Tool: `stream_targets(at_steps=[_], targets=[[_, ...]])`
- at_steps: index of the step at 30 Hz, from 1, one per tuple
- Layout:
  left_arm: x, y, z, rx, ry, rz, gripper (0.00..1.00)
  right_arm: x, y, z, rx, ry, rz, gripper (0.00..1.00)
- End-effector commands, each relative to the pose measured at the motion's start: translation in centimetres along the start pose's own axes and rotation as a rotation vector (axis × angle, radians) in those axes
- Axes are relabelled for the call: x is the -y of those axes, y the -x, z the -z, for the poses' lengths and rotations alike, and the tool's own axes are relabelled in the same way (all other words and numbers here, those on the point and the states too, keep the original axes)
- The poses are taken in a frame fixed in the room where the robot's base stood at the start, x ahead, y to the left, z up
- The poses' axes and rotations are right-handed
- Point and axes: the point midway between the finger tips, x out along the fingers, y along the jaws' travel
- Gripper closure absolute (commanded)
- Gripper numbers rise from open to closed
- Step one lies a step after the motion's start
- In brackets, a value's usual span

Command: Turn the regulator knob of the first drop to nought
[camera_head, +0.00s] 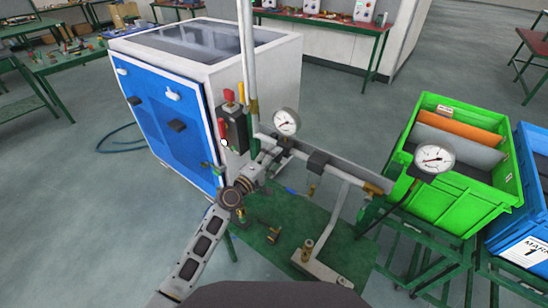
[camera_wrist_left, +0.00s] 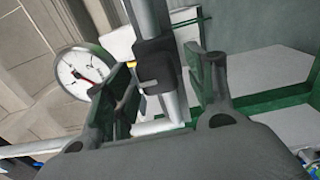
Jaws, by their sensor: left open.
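A grey pipe (camera_head: 345,172) runs above the green panel, with a dark block-shaped fitting (camera_head: 318,162) on it. I cannot tell for sure whether this fitting is the regulator knob. A round white gauge (camera_head: 286,121) stands near its left end, and a second gauge (camera_head: 434,158) is at its right end. My left gripper (camera_head: 272,152) is at the pipe's left part, just below the first gauge. In the left wrist view my left gripper (camera_wrist_left: 166,92) is open, its fingers either side of a dark fitting (camera_wrist_left: 156,65) on a pipe, apparently not gripping it. A gauge (camera_wrist_left: 82,73) is beside the left finger.
A white and blue generator cabinet (camera_head: 175,125) stands behind on the left, with red and yellow handled parts (camera_head: 230,98) near its corner. A vertical pipe (camera_head: 247,60) rises beside it. A green crate (camera_head: 450,198) and a blue crate (camera_head: 533,185) stand at the right.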

Motion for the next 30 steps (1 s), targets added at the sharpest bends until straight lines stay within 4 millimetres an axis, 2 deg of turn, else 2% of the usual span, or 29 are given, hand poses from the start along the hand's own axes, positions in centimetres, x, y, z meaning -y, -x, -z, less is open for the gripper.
stream_targets(at_steps=[30], targets=[[0.0,10.0,0.1,-0.001,-0.001,0.0,0.45,0.1,0.0,-0.2,0.002,-0.001,0.001,0.6]])
